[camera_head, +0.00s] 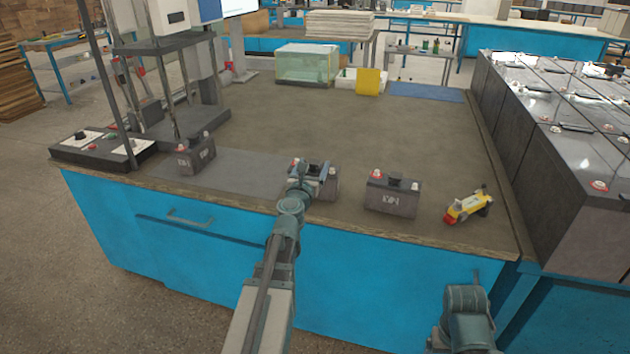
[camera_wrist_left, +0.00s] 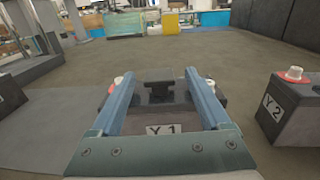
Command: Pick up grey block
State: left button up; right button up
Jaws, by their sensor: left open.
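Three small dark grey blocks, like batteries with red and black terminals, stand along the near side of the table. The left block (camera_head: 196,158) stands apart from my gripper. The middle block (camera_head: 331,187) is partly hidden by my left gripper (camera_head: 312,168). In the left wrist view my left gripper (camera_wrist_left: 159,78) is open, with one finger on each side of the middle block (camera_wrist_left: 160,92), labelled Y 1. I cannot tell whether the fingers touch it. The right block (camera_head: 391,198) shows in the wrist view as Y 2 (camera_wrist_left: 298,112).
A yellow device (camera_head: 467,206) lies at the right front of the table (camera_head: 400,130). A black control box (camera_head: 100,150) and a stand are at left. Large dark batteries (camera_head: 590,150) line the right side. A glass box (camera_head: 305,64) stands at the back. The table middle is clear.

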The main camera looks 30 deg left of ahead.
aim_at(315, 160)
pick_arm(q)
jog(key=x, duration=0.5)
jog(key=shift+a+f, duration=0.1)
jog(key=shift+f, duration=0.05)
jog(key=shift+s, duration=0.1)
grip_shut()
dwell(1.1)
